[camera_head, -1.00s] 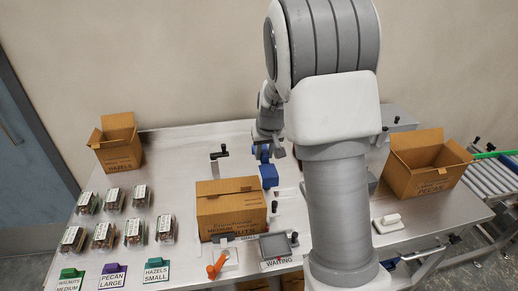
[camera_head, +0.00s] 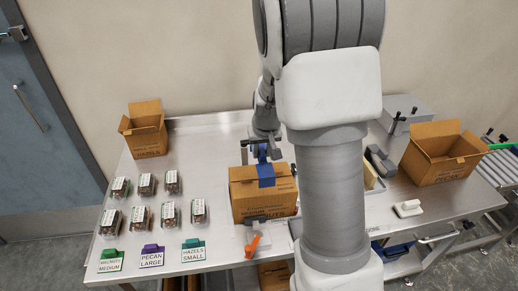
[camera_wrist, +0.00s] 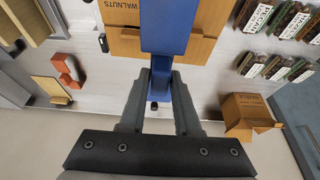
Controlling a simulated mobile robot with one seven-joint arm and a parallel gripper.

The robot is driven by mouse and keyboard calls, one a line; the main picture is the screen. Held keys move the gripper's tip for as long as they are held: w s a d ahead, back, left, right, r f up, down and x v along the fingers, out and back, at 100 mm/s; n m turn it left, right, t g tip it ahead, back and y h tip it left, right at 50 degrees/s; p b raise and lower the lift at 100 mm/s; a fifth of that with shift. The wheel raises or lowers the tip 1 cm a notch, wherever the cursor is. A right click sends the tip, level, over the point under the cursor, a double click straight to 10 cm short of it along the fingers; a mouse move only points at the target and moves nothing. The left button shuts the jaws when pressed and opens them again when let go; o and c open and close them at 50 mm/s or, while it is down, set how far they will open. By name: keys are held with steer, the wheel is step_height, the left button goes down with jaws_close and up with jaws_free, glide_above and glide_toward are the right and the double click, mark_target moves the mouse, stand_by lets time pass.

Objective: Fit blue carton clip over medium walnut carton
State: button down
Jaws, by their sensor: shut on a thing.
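The medium walnut carton (camera_head: 250,208) is a closed brown box in the middle of the table; its walnut lettering shows in the wrist view (camera_wrist: 122,14). The blue carton clip (camera_head: 266,178) lies across the carton's top rear and hangs a little over its front face. I cannot tell if it touches or is seated. My gripper (camera_head: 261,150) is above the carton's rear edge, shut on the clip's blue grip part. In the wrist view, both fingers (camera_wrist: 159,92) close around the blue clip (camera_wrist: 175,28), which hides part of the carton.
An open hazels carton (camera_head: 148,136) stands at the back left and another open carton (camera_head: 436,165) at the right. Several nut clamshells (camera_head: 139,218) and coloured label signs (camera_head: 151,256) fill the left. An orange handle (camera_head: 252,244) is in front of the walnut carton.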

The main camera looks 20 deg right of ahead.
mark_target(262, 162)
steer(key=shift+f+b, duration=1.25)
steer(key=shift+f, duration=0.6)
steer(key=shift+f+b, duration=0.15)
steer(key=shift+b, duration=0.15)
step_height(262, 162, down, 4)
steer(key=b, duration=0.4)
steer(key=shift+f, duration=0.1)
stand_by(0.6)
steer(key=c, duration=0.5)
jaws_free()
steer(key=shift+c, duration=0.2)
